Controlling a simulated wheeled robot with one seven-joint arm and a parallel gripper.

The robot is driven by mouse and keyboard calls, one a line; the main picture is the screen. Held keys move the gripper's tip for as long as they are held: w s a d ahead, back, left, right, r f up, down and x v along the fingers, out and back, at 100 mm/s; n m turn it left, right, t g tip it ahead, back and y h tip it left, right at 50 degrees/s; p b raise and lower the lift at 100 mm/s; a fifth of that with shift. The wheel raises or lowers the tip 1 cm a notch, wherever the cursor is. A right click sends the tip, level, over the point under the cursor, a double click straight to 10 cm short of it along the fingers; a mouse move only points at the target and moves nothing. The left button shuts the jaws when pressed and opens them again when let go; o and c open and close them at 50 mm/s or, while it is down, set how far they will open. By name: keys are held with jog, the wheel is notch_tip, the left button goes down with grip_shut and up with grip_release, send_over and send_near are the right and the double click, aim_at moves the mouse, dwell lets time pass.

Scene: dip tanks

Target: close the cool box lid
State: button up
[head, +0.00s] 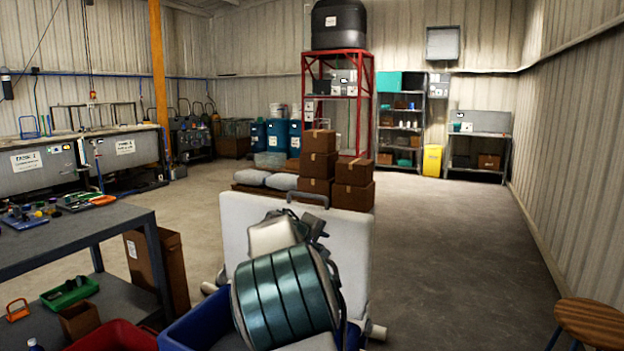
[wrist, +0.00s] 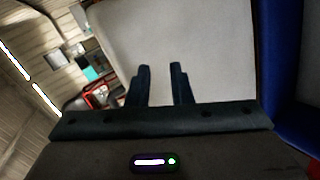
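The cool box lid (head: 346,235) is a large white panel standing upright, with a grey handle (head: 308,196) on its top edge. It fills the upper middle of the wrist view (wrist: 200,45). The blue cool box body (head: 190,332) shows at the bottom of the head view, mostly behind my arm, and as a blue strip at the right of the wrist view (wrist: 284,60). My gripper (wrist: 160,72) has its two dark fingers apart with nothing seen between them, in front of the lid's white face. I cannot tell whether it touches the lid. In the head view my arm hides most of the gripper.
A grey workbench (head: 85,238) with small items stands at the left, with a red bin (head: 112,338) below. Brown cartons (head: 354,184) are stacked behind the lid. A wooden stool (head: 593,322) is at the lower right. The floor (head: 455,265) right of the lid is clear.

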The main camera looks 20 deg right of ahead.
aim_at(312, 197)
jog(key=w+a+r+n+t+h+p, duration=0.25)
jog(key=w+a+r+n+p, duration=0.2)
jog(key=w+r, duration=0.45)
jog(key=shift+m+t+y, duration=0.45)
jog(key=p+x, duration=0.6)
jog(key=x, duration=0.6)
jog(key=shift+w, duration=0.25)
jog(key=shift+w+d+f+p, duration=0.25)
jog(key=shift+w+d+p, duration=0.1)
jog(key=shift+d+p, duration=0.1)
jog(key=shift+a, duration=0.1)
jog(key=shift+c, duration=0.2)
grip_shut()
